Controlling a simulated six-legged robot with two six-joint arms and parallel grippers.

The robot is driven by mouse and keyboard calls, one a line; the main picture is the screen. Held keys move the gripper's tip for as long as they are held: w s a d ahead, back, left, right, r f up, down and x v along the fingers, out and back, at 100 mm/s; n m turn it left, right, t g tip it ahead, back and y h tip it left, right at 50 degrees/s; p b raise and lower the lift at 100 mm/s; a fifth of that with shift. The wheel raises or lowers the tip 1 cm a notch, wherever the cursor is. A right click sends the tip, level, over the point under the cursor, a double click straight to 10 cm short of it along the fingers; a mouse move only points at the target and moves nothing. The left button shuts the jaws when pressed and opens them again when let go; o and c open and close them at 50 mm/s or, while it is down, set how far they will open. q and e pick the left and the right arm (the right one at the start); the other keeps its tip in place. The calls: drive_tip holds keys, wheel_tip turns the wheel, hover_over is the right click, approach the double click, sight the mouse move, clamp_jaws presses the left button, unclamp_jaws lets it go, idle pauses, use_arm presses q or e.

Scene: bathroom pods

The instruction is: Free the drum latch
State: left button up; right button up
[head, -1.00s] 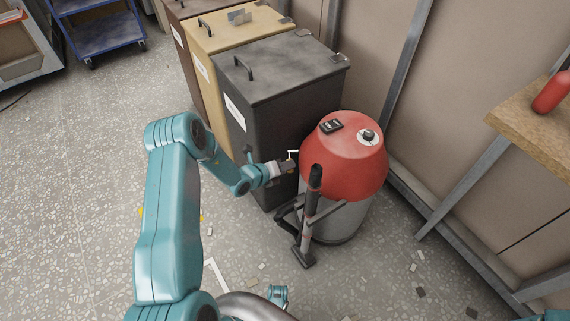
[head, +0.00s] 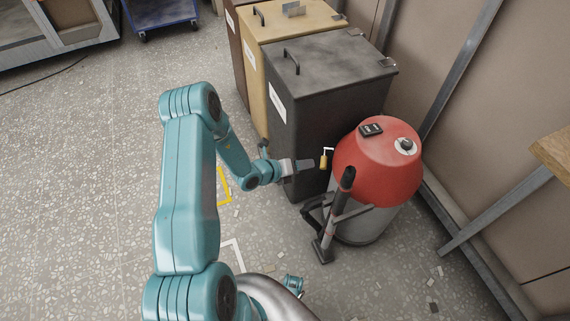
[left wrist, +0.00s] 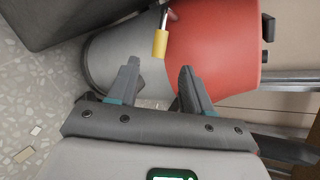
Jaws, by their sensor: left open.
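The drum (head: 380,165) has a red domed top and a grey lower body. A latch with a yellow grip (head: 323,162) on a thin pale bar sticks out from its left side. My left gripper (head: 314,164) is open beside the yellow grip, on its left, with a small gap. In the left wrist view the yellow grip (left wrist: 160,43) hangs just beyond the spread fingertips (left wrist: 159,67), between them in line, and nothing is held. My right gripper is not in view.
A black bin (head: 325,105) stands close behind the latch, with a tan bin (head: 285,25) beyond it. A dark upright handle (head: 341,195) is on the drum's front. A metal wall frame (head: 478,215) is at right.

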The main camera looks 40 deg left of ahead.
use_arm(q)
drive_tip(key=p+v, duration=0.1)
drive_tip(key=v, duration=0.7)
drive_tip(key=s+d+f+m+g+h, duration=0.2)
drive_tip(key=s+d+m+g+h, duration=0.15)
drive_tip(key=d+m, duration=0.5)
drive_tip(key=s+d+f+m+g+h, duration=0.25)
drive_tip(key=s+d+m+g, duration=0.3)
drive_tip(key=d, duration=0.55)
drive_tip(key=s+d+f+m+g+y, duration=0.15)
drive_tip(key=s+m, duration=0.25)
drive_tip(key=m, duration=0.6)
drive_tip(key=s+d+f+m+g+y, duration=0.1)
drive_tip(key=s+d+m+g+y, duration=0.2)
drive_tip(key=m, duration=0.6)
drive_tip(key=w+d+r+m+t+p, duration=0.1)
drive_tip(key=r+m+p, duration=0.3)
drive_tip(key=r+p, duration=0.6)
drive_tip(key=d+r+m+t+p, duration=0.1)
drive_tip(key=r+m+p, duration=0.4)
drive_tip(key=r+p, duration=0.6)
drive_tip(key=shift+w+d+r, duration=0.4)
drive_tip(key=shift+d, duration=0.25)
